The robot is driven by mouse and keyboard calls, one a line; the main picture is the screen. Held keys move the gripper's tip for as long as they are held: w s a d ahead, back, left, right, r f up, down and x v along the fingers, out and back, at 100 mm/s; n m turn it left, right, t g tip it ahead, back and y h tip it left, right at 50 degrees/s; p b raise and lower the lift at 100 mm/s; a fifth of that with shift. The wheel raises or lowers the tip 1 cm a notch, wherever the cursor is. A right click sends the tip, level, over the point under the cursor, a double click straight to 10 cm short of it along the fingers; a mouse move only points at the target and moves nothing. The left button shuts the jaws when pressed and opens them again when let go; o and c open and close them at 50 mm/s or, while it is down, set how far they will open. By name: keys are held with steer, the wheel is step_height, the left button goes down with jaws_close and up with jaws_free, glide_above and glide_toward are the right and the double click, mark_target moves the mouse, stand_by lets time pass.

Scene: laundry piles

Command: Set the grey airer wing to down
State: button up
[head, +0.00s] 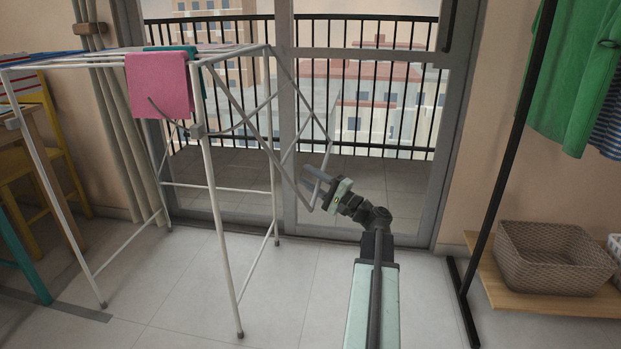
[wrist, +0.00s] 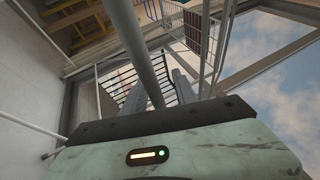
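The grey airer wing (head: 253,127) is a thin bar frame on the right side of the white airer (head: 212,190). It slopes down and outward from the airer's top edge, tilted rather than hanging flat against the legs. My gripper (head: 314,182) is at the wing's outer end bar, low in front of the glass door. In the wrist view a grey bar (wrist: 147,55) runs close in front of my gripper (wrist: 165,92). The fingers look apart, with a gap beside the bar. Whether a finger touches the bar cannot be told.
A pink towel (head: 160,85) hangs on the airer. A black clothes rack (head: 499,185) with a green garment (head: 583,75) stands at right, with a wicker basket (head: 553,258) on its wooden shelf. A yellow chair (head: 58,160) is at left. Tiled floor around my arm is clear.

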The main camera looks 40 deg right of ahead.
steer(key=s+d, duration=0.3)
steer(key=s, duration=1.1)
steer(key=shift+s+d+f+b, duration=0.15)
steer(key=shift+s+f+b, duration=0.1)
steer(key=shift+f+b, duration=0.2)
